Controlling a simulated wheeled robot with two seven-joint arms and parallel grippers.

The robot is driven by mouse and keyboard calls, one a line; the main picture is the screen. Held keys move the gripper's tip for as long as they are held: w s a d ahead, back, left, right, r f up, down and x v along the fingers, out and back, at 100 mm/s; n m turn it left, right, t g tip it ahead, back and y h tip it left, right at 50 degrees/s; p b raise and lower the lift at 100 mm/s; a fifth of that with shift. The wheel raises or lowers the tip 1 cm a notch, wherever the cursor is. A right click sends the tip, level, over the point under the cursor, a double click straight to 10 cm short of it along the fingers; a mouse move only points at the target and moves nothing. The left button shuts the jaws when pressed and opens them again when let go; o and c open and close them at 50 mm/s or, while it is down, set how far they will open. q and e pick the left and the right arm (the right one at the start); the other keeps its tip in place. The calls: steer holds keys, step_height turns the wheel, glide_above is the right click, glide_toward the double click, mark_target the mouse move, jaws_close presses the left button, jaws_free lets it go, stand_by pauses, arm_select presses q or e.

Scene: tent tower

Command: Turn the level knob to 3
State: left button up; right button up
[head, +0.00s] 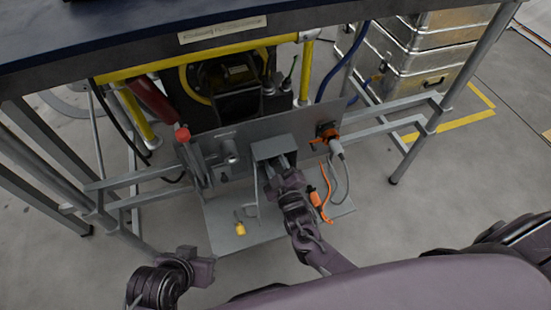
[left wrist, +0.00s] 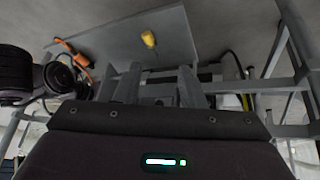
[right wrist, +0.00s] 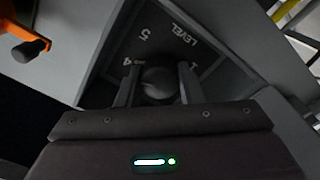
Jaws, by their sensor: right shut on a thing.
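The level knob (right wrist: 158,84) is dark and round, and sits on a dark dial plate (right wrist: 176,50) in the right wrist view. The plate reads LEVEL, with a 5, a 4 and a 1 legible; the other numbers and the knob's pointer are hidden or unclear. My right gripper (right wrist: 160,88) is shut on the knob, one finger on each side. In the head view it (head: 283,165) reaches into the grey hood (head: 272,146) that hides the knob. My left gripper (head: 205,268) is low at the left; the left wrist view shows its fingers (left wrist: 159,82) apart and empty.
The grey panel (head: 235,130) carries a red-topped lever (head: 183,135), an orange connector (head: 328,134) and a grey cable. A yellow piece (head: 240,229) and an orange tool (head: 318,203) are on the lower plate (head: 215,222). A dark tabletop (head: 130,40) overhangs the panel.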

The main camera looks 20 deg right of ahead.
steer(key=n+p, duration=0.2)
steer(key=n, duration=0.3)
steer(key=shift+r+n, duration=0.15)
steer(key=shift+n, duration=0.25)
steer(key=n+p, duration=0.1)
steer(key=n, duration=0.2)
steer(key=shift+n+p, duration=0.3)
steer(key=shift+p, duration=0.05)
steer(key=shift+n+y+p, duration=0.3)
steer(key=shift+n+p, duration=0.2)
steer(key=shift+n, duration=1.2)
arm_select(q)
steer(key=s+a+r+n+g+y, duration=0.1)
steer(key=s+a+g+y, duration=0.1)
steer(key=a, duration=0.4)
steer(key=shift+s+r+g, duration=0.3)
steer(key=shift+g, duration=0.3)
steer(key=shift+w, duration=0.15)
arm_select(e)
steer(key=shift+n, duration=0.3)
arm_select(q)
steer(key=shift+w, duration=0.1)
arm_select(e)
steer(key=o, duration=1)
steer(key=shift+f, duration=0.2)
arm_select(q)
steer(key=shift+s, duration=0.25)
